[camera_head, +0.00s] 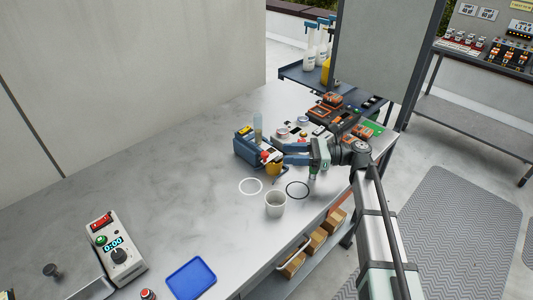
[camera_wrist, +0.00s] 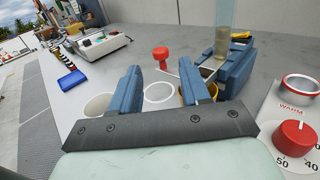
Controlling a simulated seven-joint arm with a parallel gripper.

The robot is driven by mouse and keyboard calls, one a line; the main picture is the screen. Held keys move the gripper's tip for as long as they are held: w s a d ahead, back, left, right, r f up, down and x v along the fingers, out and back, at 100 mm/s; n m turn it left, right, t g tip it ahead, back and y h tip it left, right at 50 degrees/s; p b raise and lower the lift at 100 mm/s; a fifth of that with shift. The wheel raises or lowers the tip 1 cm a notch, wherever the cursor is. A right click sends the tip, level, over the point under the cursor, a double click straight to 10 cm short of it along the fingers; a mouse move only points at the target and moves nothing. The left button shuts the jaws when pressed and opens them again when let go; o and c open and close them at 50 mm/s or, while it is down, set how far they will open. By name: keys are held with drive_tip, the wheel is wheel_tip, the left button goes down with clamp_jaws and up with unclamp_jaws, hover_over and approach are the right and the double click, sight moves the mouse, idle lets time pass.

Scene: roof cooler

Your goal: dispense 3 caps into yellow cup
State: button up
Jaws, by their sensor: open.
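The blue dispenser (camera_head: 246,150) stands on the bench with a clear upright tube (camera_head: 258,125) on it; it also shows in the wrist view (camera_wrist: 236,68). A red knob (camera_wrist: 161,54) stands at its side, ahead of my fingers. The yellow cup (camera_head: 274,170) is at the dispenser's front; in the wrist view it is mostly hidden behind my right-hand finger. Its contents cannot be seen. My gripper (camera_head: 285,154) is open, its two blue fingers apart with nothing between them, close to the knob and cup. It also shows in the wrist view (camera_wrist: 162,80).
A timer box (camera_head: 118,249) and blue tray (camera_head: 191,279) lie at front left. Orange-black equipment (camera_head: 334,113) crowds the far end. The bench's middle left is clear.

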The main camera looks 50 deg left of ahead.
sight(267, 153)
drive_tip(key=x, duration=0.8)
drive_tip(key=shift+c, duration=0.4)
clamp_jaws()
drive_tip(key=shift+a, duration=0.1)
